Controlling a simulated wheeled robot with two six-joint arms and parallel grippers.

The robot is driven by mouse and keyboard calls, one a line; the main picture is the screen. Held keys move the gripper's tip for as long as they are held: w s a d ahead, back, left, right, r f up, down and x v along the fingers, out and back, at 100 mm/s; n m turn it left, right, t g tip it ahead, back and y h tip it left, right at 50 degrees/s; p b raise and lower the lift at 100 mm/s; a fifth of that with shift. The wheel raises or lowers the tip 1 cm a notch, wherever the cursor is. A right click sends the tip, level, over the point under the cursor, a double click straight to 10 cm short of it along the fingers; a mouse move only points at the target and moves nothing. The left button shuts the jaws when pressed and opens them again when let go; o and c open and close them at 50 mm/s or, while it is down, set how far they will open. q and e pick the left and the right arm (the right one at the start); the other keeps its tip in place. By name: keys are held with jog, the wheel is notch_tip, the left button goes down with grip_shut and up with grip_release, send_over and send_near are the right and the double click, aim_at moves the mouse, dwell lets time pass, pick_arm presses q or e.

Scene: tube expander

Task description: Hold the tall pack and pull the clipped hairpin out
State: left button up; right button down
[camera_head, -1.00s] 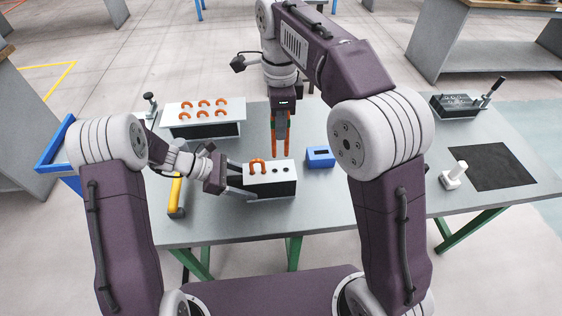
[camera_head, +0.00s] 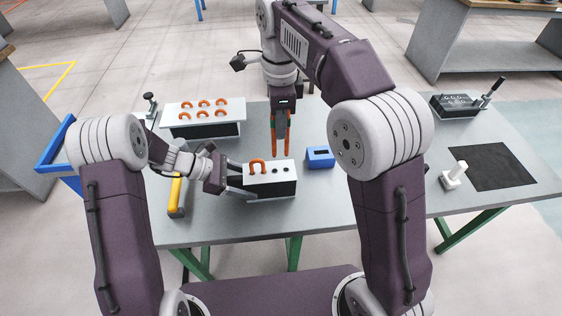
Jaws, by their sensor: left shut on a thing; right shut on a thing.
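The tall pack (camera_head: 284,189) is a dark block with a white top near the front middle of the table. One orange hairpin bend stands out of its top (camera_head: 257,166), with dark holes to the right of it. My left gripper (camera_head: 238,183) is shut on the pack's left end. My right gripper (camera_head: 281,135) points down behind and above the pack, shut on an orange hairpin (camera_head: 274,128). Its orange shows along the fingers, clear of the pack. The fingers hide much of this hairpin.
A white-topped block with several orange bends (camera_head: 203,110) stands at the back left. A blue block (camera_head: 320,157) is right of the pack. A yellow-handled tool (camera_head: 175,193) lies at left. A white post (camera_head: 454,175), black mat (camera_head: 490,166) and lever fixture (camera_head: 457,106) are at right.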

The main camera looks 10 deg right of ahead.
aim_at(232, 178)
pick_arm(q)
jog(key=o, duration=1)
jog(key=shift+a+r, duration=0.1)
jog(key=shift+v, duration=3.35)
